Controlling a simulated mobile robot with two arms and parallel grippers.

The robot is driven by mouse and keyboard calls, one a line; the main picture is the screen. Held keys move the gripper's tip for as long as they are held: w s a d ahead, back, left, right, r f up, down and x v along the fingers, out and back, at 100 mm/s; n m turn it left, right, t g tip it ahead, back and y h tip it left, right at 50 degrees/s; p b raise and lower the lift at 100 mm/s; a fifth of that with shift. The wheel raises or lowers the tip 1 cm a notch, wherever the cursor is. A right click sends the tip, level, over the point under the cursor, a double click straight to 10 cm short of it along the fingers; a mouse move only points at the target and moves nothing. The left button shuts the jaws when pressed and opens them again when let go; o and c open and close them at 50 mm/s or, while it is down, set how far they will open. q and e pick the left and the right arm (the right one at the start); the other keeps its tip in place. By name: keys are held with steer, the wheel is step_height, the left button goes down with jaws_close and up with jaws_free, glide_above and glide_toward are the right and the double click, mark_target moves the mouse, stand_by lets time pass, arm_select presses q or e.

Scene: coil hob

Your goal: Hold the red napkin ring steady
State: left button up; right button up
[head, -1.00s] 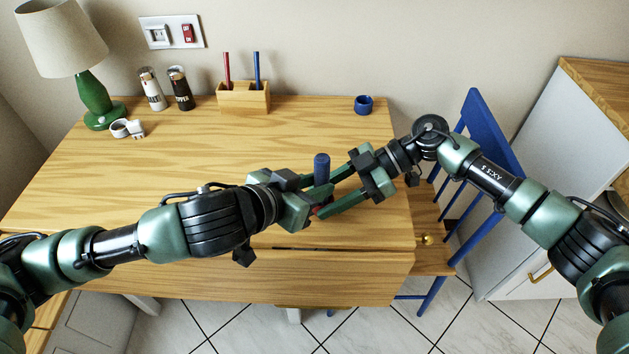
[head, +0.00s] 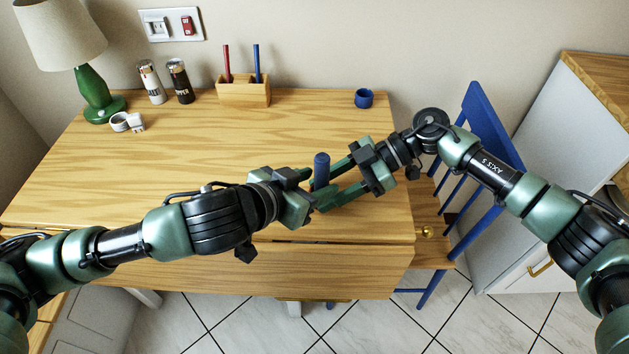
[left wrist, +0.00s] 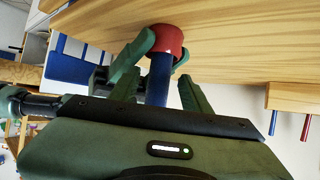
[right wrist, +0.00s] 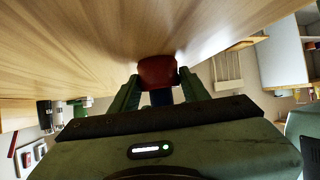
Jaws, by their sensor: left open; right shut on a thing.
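The red napkin ring (left wrist: 168,38) shows in the left wrist view at the wooden table top, with a blue cylinder (left wrist: 158,82) standing out of it. In the right wrist view the ring (right wrist: 157,71) sits between the fingertips of my right gripper (right wrist: 158,78), which is shut on it. My left gripper (left wrist: 159,80) is open, its fingers on either side of the blue cylinder with gaps. In the head view the blue cylinder (head: 321,168) stands upright between my left gripper (head: 311,193) and right gripper (head: 331,188); the ring is hidden there by the fingers.
A blue cup (head: 364,98), a wooden pen holder (head: 243,94), two shakers (head: 180,82), white rings (head: 127,122) and a green lamp (head: 92,90) stand along the table's back and left. A blue chair (head: 490,130) stands at right. The table's middle is clear.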

arm_select(q)
step_height(320, 180, up, 10)
stand_by(0.4)
arm_select(e)
steer(key=o, duration=1.3)
steer(key=shift+p+v, duration=0.8)
steer(key=shift+v, duration=0.85)
steer(key=shift+p+v, duration=0.85)
steer(key=shift+v, duration=1.4)
arm_select(q)
step_height(320, 180, up, 3)
steer(key=shift+r, duration=0.15)
arm_select(e)
steer(key=shift+d, duration=0.1)
